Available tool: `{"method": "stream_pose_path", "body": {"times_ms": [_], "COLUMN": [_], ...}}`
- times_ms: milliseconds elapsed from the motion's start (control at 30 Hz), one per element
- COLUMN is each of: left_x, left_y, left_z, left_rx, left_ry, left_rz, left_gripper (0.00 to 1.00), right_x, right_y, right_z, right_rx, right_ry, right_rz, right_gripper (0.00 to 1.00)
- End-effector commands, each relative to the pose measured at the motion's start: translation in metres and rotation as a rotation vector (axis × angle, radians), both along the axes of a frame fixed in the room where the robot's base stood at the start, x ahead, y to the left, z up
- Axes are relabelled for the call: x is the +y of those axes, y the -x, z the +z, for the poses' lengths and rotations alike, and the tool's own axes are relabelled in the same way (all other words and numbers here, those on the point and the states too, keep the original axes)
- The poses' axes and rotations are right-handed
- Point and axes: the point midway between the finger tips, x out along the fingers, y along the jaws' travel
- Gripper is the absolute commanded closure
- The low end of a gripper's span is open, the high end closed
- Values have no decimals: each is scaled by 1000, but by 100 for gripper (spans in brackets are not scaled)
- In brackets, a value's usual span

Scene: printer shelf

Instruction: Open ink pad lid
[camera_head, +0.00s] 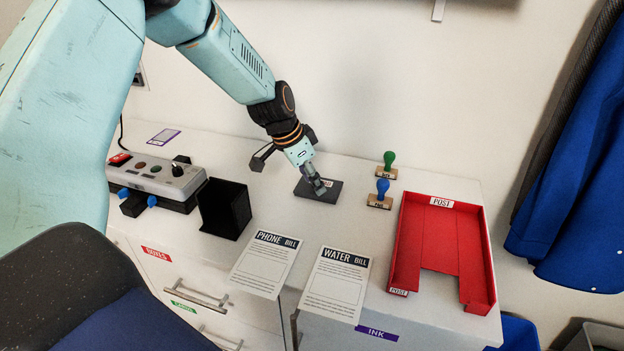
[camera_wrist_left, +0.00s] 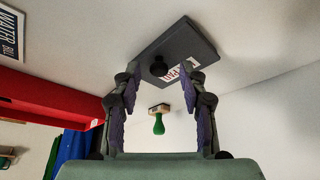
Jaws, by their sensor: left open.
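The ink pad is a flat dark grey box with its lid down (camera_head: 303,188), lying on the white cabinet top. In the left wrist view the ink pad (camera_wrist_left: 186,45) shows a small round black knob (camera_wrist_left: 158,67) and a white label with red letters, partly hidden by a finger. My left gripper (camera_head: 318,186) is over the ink pad and hides part of it in the head view. In the wrist view the open left gripper (camera_wrist_left: 161,80) has its two fingers apart, with the knob showing between them. I cannot tell whether they touch it. My right gripper is not in view.
A green stamp (camera_head: 388,160) and a blue stamp (camera_head: 381,190) stand right of the pad. A red post tray (camera_head: 402,240) is further right. A phone bill (camera_head: 265,262) and a water bill (camera_head: 336,284) lie in front. A black holder (camera_head: 224,208) stands left.

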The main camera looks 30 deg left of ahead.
Motion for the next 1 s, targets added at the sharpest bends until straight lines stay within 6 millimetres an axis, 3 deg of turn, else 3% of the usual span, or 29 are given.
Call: {"method": "stream_pose_path", "body": {"times_ms": [67, 567, 1000], "left_x": [0, 0, 0], "left_y": [0, 0, 1], "left_z": [0, 0, 0], "left_rx": [0, 0, 1], "left_ry": [0, 1, 0], "left_rz": [0, 0, 0], "left_gripper": [58, 99, 100], "right_x": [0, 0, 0], "right_y": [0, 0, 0], "right_z": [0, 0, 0], "right_rx": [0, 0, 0], "right_ry": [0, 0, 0], "right_rz": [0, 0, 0], "right_gripper": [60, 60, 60]}}
